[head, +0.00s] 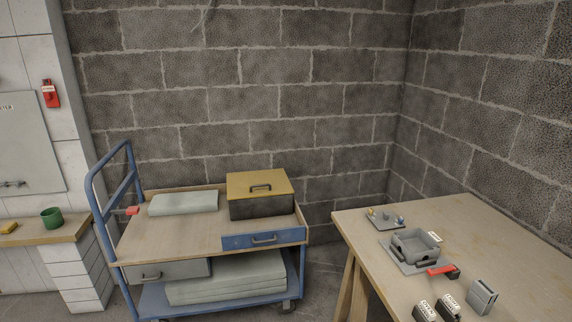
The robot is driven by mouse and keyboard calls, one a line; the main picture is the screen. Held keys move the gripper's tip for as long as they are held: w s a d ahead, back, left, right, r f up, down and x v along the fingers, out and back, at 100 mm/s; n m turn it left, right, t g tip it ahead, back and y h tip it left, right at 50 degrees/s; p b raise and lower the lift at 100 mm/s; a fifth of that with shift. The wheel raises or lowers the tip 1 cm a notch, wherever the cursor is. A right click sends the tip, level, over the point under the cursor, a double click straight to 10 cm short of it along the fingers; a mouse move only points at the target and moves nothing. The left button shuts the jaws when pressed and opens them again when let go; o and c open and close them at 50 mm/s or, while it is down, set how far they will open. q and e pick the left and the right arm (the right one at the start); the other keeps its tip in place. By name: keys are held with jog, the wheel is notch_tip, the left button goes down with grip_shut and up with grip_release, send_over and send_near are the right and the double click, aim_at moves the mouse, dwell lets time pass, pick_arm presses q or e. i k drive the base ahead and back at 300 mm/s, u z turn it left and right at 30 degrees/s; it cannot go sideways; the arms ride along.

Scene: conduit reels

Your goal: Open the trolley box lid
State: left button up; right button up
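The trolley (165,237) has a blue frame and a wooden top, and stands left of centre against the block wall. The trolley box (262,208) sits at the right back of that top. The lid is shut on the box. Neither of my grippers is in the head view.
A folded grey cloth or pad (184,203) lies left of the box. A wooden table (375,275) with several small parts stands at right. A green cup (52,218) stands on a left ledge.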

aim_at(273, 181)
jog(key=u, duration=0.2)
jog(key=i, duration=1.9)
jog(key=u, duration=0.35)
